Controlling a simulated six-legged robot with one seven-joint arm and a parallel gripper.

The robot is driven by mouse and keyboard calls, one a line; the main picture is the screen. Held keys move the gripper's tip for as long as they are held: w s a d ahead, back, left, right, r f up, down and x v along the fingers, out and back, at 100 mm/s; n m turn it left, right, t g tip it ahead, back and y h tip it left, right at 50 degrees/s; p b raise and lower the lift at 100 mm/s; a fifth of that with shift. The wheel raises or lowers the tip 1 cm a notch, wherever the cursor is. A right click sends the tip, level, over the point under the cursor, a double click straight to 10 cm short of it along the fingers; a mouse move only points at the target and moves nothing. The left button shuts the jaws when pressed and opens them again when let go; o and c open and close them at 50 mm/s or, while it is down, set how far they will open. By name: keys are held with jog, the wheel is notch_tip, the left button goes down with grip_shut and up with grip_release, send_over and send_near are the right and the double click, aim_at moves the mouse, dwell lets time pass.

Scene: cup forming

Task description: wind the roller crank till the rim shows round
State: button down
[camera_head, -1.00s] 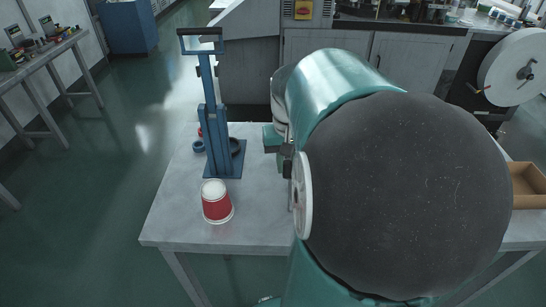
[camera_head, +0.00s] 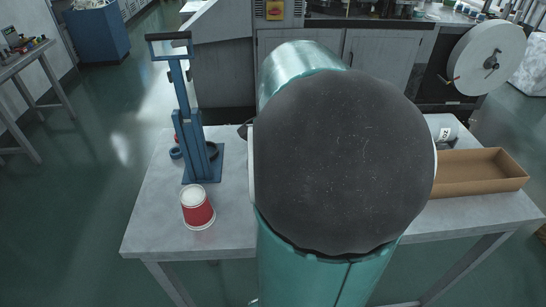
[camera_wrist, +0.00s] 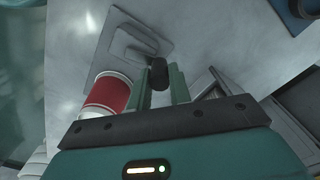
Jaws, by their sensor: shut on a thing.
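My gripper (camera_wrist: 159,88) shows in the wrist view, its two green fingers shut on a dark knob (camera_wrist: 159,72). The knob seems to belong to the roller crank; a pale grey bent arm (camera_wrist: 128,44) lies just beyond it on a flat grey plate. A red and white paper cup (camera_wrist: 108,94) is left of the fingers. In the head view the cup (camera_head: 197,208) stands on the table with its narrower end up. The big dark end of my arm hides the gripper and the crank there. The shape of the cup's rim cannot be judged.
A blue stand with a tall handle (camera_head: 182,95) is behind the cup on the grey table (camera_head: 155,232). An open cardboard tray (camera_head: 478,186) is on the right. A large white roll (camera_head: 487,58) is behind it. The table's front left is clear.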

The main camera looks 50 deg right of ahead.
jog(key=shift+s+d+m, duration=0.3)
jog(key=shift+d+m, duration=0.05)
jog(key=shift+m, duration=0.75)
jog(key=c, duration=1.3)
grip_release()
notch_tip(320, 180, up, 14)
